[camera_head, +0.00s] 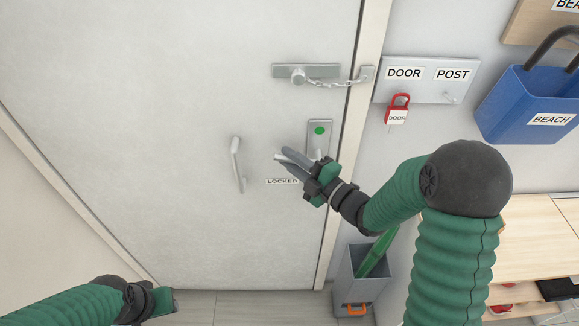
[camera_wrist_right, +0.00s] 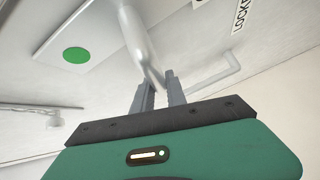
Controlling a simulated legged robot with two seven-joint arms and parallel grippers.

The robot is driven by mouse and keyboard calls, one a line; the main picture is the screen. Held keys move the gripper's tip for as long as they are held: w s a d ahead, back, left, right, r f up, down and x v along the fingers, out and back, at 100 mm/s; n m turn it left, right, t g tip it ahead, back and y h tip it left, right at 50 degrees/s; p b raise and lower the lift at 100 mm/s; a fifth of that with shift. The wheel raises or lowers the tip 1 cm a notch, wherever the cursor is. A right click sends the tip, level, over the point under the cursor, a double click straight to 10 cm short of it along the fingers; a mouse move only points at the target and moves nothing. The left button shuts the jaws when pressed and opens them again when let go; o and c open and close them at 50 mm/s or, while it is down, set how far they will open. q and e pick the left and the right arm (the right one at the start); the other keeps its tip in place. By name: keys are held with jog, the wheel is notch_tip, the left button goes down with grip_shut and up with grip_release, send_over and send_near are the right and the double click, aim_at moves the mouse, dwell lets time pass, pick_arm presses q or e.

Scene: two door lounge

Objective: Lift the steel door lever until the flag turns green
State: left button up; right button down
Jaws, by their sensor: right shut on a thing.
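The steel door lever (camera_wrist_right: 140,42) comes off its plate (camera_head: 319,148) at the right side of the white door. The plate's round flag (camera_head: 320,130) is green, and it also shows green in the right wrist view (camera_wrist_right: 76,55). My right gripper (camera_head: 285,160) is shut on the lever, with a finger on each side of it in the right wrist view (camera_wrist_right: 160,85). In the head view my gripper hides part of the lever. My left gripper (camera_head: 162,302) is low at the left, away from the door hardware; its fingers do not show clearly.
A fixed pull handle (camera_head: 238,165) is left of the lever, by a LOCKED label (camera_head: 282,181). A chain latch (camera_head: 310,74) is above. A blue bag (camera_head: 530,100) and a grey bin (camera_head: 347,268) are also right.

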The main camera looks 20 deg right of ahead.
jog(key=m+t+b, duration=0.1)
jog(key=b, duration=0.1)
jog(key=m+b, duration=0.1)
jog(key=shift+s+d+r+t+b, duration=0.1)
jog(key=shift+d+r+t+b, duration=0.2)
jog(key=shift+r+t+b, duration=0.1)
jog(key=shift+d+r+m+t+b, duration=0.1)
jog(key=shift+r+m+t+b, duration=0.25)
jog(key=shift+b, duration=0.2)
jog(key=shift+d+r+m+y, duration=0.1)
jog(key=shift+r+m+y, duration=0.15)
jog(key=shift+m+y, duration=0.1)
